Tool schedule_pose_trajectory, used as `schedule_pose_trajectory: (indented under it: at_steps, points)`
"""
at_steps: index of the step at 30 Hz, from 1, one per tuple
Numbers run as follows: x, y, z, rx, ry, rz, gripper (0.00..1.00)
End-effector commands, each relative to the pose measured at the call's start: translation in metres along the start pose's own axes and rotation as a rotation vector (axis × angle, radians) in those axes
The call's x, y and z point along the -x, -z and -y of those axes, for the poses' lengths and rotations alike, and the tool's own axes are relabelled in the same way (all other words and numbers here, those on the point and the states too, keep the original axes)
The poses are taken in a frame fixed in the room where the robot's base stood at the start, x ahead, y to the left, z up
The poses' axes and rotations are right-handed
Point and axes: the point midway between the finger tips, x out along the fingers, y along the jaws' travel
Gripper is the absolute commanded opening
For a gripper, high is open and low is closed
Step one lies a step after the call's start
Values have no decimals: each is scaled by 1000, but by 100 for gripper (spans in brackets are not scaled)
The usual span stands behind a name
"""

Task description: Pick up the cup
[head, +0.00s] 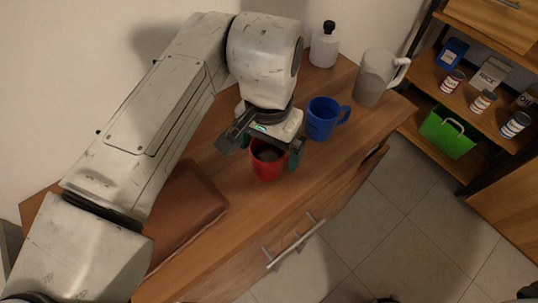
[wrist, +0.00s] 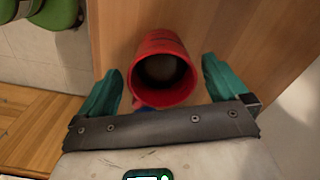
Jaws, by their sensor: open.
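A red cup (head: 268,163) stands on the wooden counter top, with its dark opening facing up. My gripper (head: 273,152) is over it, open, with one green finger visible just right of the cup. In the wrist view the red cup (wrist: 163,72) sits between the two spread green fingers of my gripper (wrist: 163,80), with gaps on both sides. A blue cup (head: 323,118) with a handle stands close by to the upper right. The far finger is mostly hidden in the head view.
A brown leather-like item (head: 185,210) lies left of the cup. A grey-white pitcher (head: 375,78) and a white bottle (head: 324,48) stand at the counter's far end. A shelf with tins and a green bin (head: 447,133) is across the tiled floor.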

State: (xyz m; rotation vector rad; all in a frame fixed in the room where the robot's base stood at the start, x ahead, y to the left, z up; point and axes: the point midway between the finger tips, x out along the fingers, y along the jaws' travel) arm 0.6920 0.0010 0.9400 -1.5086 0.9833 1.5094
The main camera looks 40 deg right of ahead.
Motion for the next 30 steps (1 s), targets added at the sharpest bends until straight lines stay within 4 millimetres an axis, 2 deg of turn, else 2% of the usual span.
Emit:
schedule_pose_trajectory:
  at_steps: [3,7,16,30]
  points:
    - [-19,2,3,1,-1,2,100]
    - [-34,2,2,0,-1,1,100]
    - [-38,2,2,-1,1,0,100]
    - [-38,2,2,-1,0,0,56]
